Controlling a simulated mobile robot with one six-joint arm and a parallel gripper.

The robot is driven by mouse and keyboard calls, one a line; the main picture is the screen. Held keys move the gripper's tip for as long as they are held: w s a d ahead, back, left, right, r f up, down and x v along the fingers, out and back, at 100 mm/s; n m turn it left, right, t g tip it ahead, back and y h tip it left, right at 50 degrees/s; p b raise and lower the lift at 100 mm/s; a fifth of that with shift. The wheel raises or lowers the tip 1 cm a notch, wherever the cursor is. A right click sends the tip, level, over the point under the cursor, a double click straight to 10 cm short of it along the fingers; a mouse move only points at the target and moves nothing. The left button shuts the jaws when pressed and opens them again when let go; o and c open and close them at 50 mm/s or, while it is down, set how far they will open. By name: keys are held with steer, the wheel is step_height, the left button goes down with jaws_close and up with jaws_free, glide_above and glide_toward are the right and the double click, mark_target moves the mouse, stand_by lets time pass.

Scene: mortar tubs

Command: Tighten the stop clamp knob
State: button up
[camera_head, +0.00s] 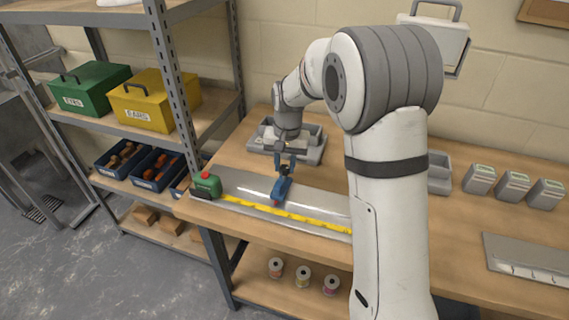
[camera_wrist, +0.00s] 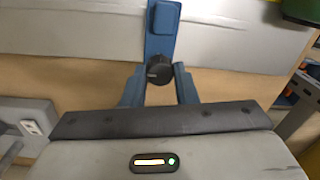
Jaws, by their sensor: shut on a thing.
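The stop clamp (camera_head: 281,190) is a blue block on the grey metal rail (camera_head: 246,187) at the bench's front edge. In the wrist view the blue clamp (camera_wrist: 161,32) lies across the pale rail, with its round black knob (camera_wrist: 159,70) at the near end. My gripper (camera_head: 287,163) reaches down onto the clamp from behind. In the wrist view my gripper (camera_wrist: 159,76) has one blue finger on each side of the knob and is shut on it. The knob is too small to make out in the head view.
A yellow tape (camera_head: 290,214) runs along the rail from a green tape measure (camera_head: 206,185) at its left end. A grey tray (camera_head: 309,151) stands behind my gripper. Several grey boxes (camera_head: 512,186) and a metal plate (camera_head: 530,258) lie to the right. A shelf (camera_head: 212,105) stands left.

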mark_target(286, 167)
stand_by(0.4)
steer(key=o, duration=1)
steer(key=shift+r, duration=0.15)
step_height(286, 167, up, 8)
steer(key=shift+d+f, duration=0.15)
steer(key=shift+f, duration=0.05)
steer(key=s+d+t, duration=0.1)
steer(key=s+d, duration=0.2)
steer(key=s, duration=0.6)
steer(key=s+d+r+n, duration=0.1)
steer(key=s+d, duration=0.3)
steer(key=s, duration=0.5)
steer(key=s+d+n+t, duration=0.1)
steer(key=s+d, duration=0.3)
steer(key=s, duration=0.5)
steer(key=shift+r+t+h, duration=0.25)
steer(key=shift+t+h, duration=0.05)
